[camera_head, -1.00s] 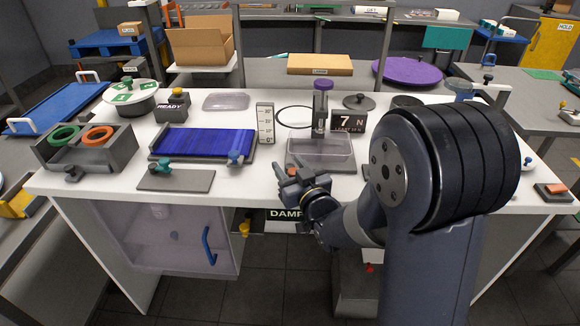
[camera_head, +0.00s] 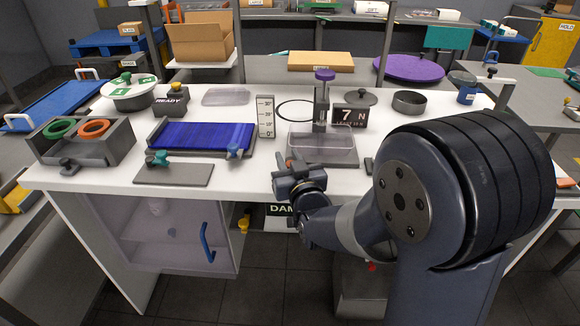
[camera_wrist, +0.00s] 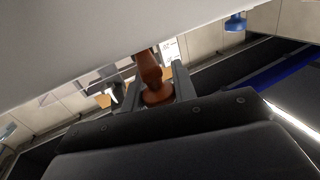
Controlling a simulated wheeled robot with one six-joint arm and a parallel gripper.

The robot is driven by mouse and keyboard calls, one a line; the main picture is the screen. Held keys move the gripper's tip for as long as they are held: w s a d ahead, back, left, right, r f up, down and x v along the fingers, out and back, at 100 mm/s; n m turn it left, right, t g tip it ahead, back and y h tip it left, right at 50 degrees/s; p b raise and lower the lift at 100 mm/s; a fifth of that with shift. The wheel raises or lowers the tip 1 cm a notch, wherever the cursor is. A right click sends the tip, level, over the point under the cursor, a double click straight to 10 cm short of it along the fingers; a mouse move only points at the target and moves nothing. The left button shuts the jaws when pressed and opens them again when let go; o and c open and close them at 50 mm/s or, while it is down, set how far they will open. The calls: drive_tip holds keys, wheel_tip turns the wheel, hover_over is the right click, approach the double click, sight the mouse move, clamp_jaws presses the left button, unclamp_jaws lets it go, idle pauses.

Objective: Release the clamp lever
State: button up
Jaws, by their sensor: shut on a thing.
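An orange-brown lever (camera_wrist: 149,68) stands between the two fingers of my gripper (camera_wrist: 156,85) in the wrist view. My gripper is shut on it; its wider round end sits low between the fingers. In the head view my gripper (camera_head: 288,160) is at the front edge of the white table, just in front of a clear tray (camera_head: 318,157) with a purple-knobbed post (camera_head: 321,105). Only a little orange shows there, and my gripper hides most of the lever and its mount.
A blue ribbed belt unit (camera_head: 207,138) and a grey plate with a teal knob (camera_head: 178,173) lie to the left. A scale block (camera_head: 265,117) and a "7 N" display (camera_head: 350,118) stand behind.

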drive_tip(key=shift+a+r+m+h+b, duration=0.1)
drive_tip(key=shift+m+h+b, duration=0.5)
drive_tip(key=shift+h, duration=0.3)
drive_tip(key=o, duration=1)
drive_tip(key=v, duration=1)
drive_tip(key=shift+s+f, duration=0.2)
drive_tip(key=shift+s, duration=0.15)
drive_tip(key=x, duration=1)
drive_tip(key=shift+w+r, duration=0.1)
drive_tip(key=shift+w, duration=0.3)
drive_tip(key=shift+r+p, duration=0.1)
drive_tip(key=shift+p, duration=0.2)
